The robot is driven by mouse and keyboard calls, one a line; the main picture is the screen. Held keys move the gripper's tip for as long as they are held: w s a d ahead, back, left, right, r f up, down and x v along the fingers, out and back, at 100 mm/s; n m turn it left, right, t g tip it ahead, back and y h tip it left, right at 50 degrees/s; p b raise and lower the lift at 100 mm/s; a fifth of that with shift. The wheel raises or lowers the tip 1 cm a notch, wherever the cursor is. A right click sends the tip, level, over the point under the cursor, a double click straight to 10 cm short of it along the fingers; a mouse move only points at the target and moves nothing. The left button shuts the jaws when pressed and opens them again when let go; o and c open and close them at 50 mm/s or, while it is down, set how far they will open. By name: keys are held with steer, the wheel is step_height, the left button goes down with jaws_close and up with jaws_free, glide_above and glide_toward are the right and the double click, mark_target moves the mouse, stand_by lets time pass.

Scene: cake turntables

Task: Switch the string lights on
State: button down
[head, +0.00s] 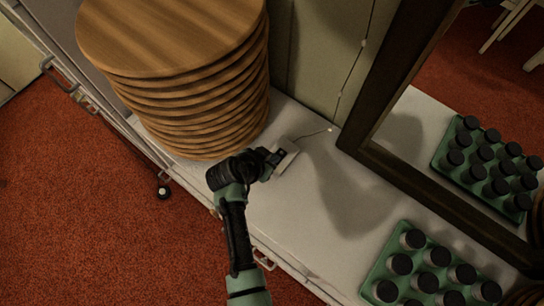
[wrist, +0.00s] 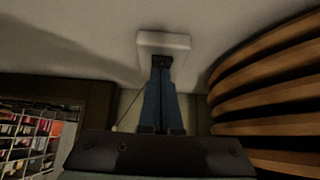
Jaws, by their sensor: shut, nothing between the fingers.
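A small pale box (head: 286,158) lies on the white counter top (head: 310,200), with a thin wire running from its far side. It looks like the switch box of the string lights (head: 363,43), whose thin wire with small pale bulbs goes up the wall. I cannot tell whether the bulbs are lit. My gripper (head: 275,157) is shut and empty, its tips at the box's near left side. In the wrist view the blue fingers (wrist: 161,63) reach the edge of the pale box (wrist: 180,42) and partly cover it. Any button on it is hidden.
A tall stack of round wooden boards (head: 190,75) stands close by on the left. A dark-framed mirror (head: 385,160) leans at the right. A green tray of dark-capped jars (head: 380,280) is at front right. Bare counter lies between.

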steer(key=shift+f, duration=0.25)
steer(key=shift+s+f+b, duration=0.1)
steer(key=shift+f+b, duration=0.4)
steer(key=shift+b, duration=0.05)
steer(key=shift+a+r, duration=0.1)
steer(key=shift+r, duration=0.1)
steer(key=shift+r+p, duration=0.75)
